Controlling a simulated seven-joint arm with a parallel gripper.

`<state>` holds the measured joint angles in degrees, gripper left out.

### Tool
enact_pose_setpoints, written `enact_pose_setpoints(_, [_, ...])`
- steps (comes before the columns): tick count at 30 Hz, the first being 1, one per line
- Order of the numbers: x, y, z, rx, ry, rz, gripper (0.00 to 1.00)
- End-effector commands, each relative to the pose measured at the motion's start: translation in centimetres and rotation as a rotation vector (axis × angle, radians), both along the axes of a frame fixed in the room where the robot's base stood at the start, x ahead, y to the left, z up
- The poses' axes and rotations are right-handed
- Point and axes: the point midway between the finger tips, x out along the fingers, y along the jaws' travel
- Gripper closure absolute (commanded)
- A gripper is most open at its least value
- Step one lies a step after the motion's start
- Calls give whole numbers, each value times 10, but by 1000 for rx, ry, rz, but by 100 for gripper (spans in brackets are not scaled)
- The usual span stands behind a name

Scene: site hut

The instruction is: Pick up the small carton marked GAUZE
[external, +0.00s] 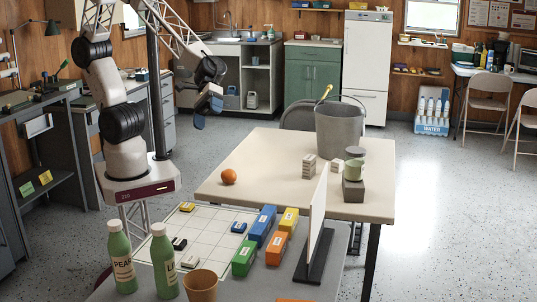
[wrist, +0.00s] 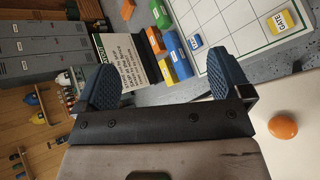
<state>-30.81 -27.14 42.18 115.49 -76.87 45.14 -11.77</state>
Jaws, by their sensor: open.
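Four cartons stand on the near table: a blue carton (external: 262,226), a yellow carton (external: 289,219), a green carton (external: 245,258) and an orange carton (external: 276,248). Their labels are too small to read, so I cannot tell which is marked GAUZE. In the wrist view the yellow carton (wrist: 167,70), blue carton (wrist: 179,55), orange carton (wrist: 155,41) and green carton (wrist: 160,13) show beyond my fingers. My gripper (external: 207,106) is open and empty, high above the tables and apart from the cartons. Its two blue fingers (wrist: 165,82) stand wide apart in the wrist view.
A white upright panel (external: 315,215) stands right of the cartons. A gridded board (external: 212,235) with small tiles lies left of them. Green bottles (external: 120,258) and a brown cup (external: 201,286) stand in front. An orange ball-shaped fruit (external: 229,177) and bucket (external: 340,130) are on the far table.

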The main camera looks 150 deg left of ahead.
Motion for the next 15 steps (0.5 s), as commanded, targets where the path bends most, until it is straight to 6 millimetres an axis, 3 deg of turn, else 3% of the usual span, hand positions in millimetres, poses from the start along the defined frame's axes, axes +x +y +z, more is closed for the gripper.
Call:
enact_pose_setpoints(1, [5,20,-9,-42,-3,68,4])
enact_pose_setpoints(7, [19,95,-38,-213,-34,335,4])
enact_pose_setpoints(15, [13,202,-90,-441,-88,704,4])
